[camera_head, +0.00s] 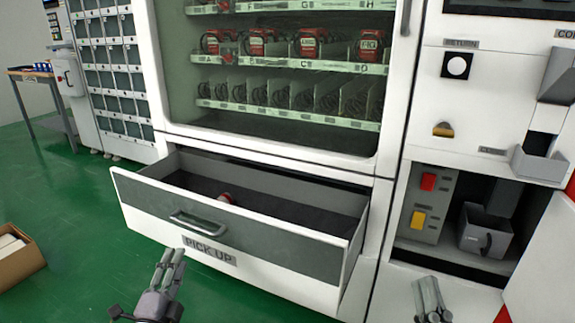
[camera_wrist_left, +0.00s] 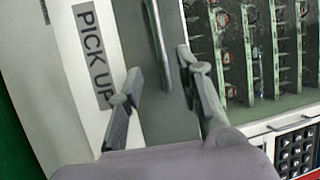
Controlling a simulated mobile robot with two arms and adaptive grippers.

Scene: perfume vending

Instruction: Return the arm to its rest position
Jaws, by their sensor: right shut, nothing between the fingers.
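My left gripper (camera_head: 172,255) is in front of the open PICK UP drawer (camera_head: 235,240), just below and left of its handle (camera_head: 197,224). In the left wrist view the left gripper (camera_wrist_left: 158,64) has its fingers spread with nothing between them. The drawer handle (camera_wrist_left: 159,40) shows beyond the fingertips, apart from them as far as I can tell. A small red and white item (camera_head: 227,198) lies inside the drawer, partly hidden by its front. My right gripper (camera_head: 429,283) is shut and empty at the lower right, in front of the machine.
To the right, an open compartment (camera_head: 430,243) holds red and yellow buttons and a grey bin (camera_head: 486,232). A cardboard box (camera_head: 20,265) sits at the left. Green floor is clear between box and drawer.

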